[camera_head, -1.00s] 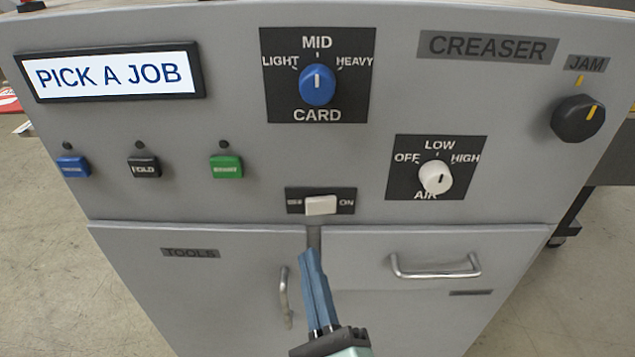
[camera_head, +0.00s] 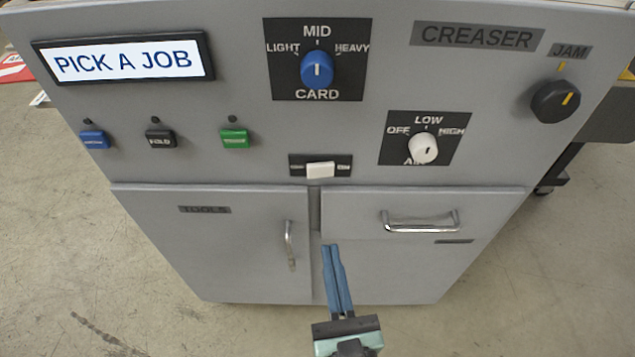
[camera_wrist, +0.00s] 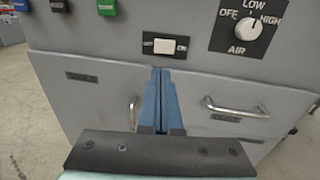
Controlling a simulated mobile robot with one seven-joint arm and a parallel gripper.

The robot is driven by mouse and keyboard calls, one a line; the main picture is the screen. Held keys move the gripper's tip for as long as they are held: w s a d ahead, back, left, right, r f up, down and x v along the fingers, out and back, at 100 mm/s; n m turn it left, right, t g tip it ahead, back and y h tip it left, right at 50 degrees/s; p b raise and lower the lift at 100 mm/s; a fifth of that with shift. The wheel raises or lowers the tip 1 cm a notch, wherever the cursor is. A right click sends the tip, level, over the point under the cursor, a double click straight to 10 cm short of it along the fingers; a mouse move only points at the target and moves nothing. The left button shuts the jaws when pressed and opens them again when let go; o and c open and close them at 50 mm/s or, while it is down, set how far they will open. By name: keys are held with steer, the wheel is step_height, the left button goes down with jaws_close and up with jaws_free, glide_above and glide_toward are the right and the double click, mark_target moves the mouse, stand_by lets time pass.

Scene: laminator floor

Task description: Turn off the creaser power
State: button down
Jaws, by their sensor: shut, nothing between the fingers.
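The grey creaser (camera_head: 255,165) fills the middle of the head view. Its white power switch (camera_head: 320,170) sits on a small black plate low on the front panel, and it also shows in the wrist view (camera_wrist: 165,46). I cannot tell which way it is tipped; its side labels are too small to read now. The creaser's display (camera_head: 125,62) is lit and reads PICK A JOB. My gripper (camera_head: 331,247) is shut and empty, its blue fingers together. In the head view its tips appear below the switch, in front of the cabinet doors; in the wrist view they point up toward it (camera_wrist: 161,72).
A blue card knob (camera_head: 317,69), a white air knob (camera_head: 423,148) and a black jam knob (camera_head: 556,101) stick out of the panel. Blue, black and green buttons (camera_head: 234,138) sit left of the switch. Metal handles (camera_head: 420,222) protrude below.

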mark_target(315, 173)
steer(key=w, duration=0.4)
steer(key=w+a+p, duration=0.1)
steer(key=w, duration=0.4)
steer(key=w+a+p, duration=0.1)
steer(key=w, duration=0.3)
steer(key=shift+w+a, duration=0.1)
steer(key=shift+w, duration=0.3)
steer(key=shift+p, duration=0.3)
